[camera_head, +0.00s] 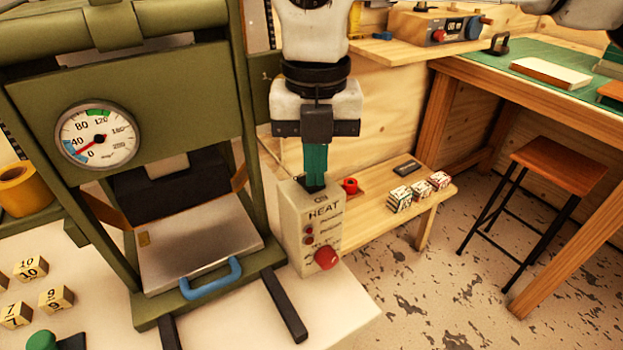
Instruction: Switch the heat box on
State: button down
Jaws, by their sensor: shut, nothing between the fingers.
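The heat box (316,235) is a beige upright box lettered "HEAT", standing on the white table at the right of the green press. A red knob (327,257) sits low on its front, with small red lights or buttons above it. My gripper (316,186) points down with its teal fingers together and empty. Its dark fingertips are at the top of the box, by a dark part there; I cannot tell whether they touch. The fingertips hide part of the box's top, and the position of any switch there is unclear.
The green press (130,110) with a gauge (97,135) and a blue-handled plate (200,249) stands at the left. Numbered blocks (56,299) lie front left. A low wooden bench (375,203) with small boxes is at the right, a stool (560,165) beyond.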

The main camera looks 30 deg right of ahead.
jog(key=shift+f, duration=0.3)
jog(key=shift+r+p, duration=2)
jog(key=shift+r, duration=1.55)
jog(key=shift+f, duration=0.1)
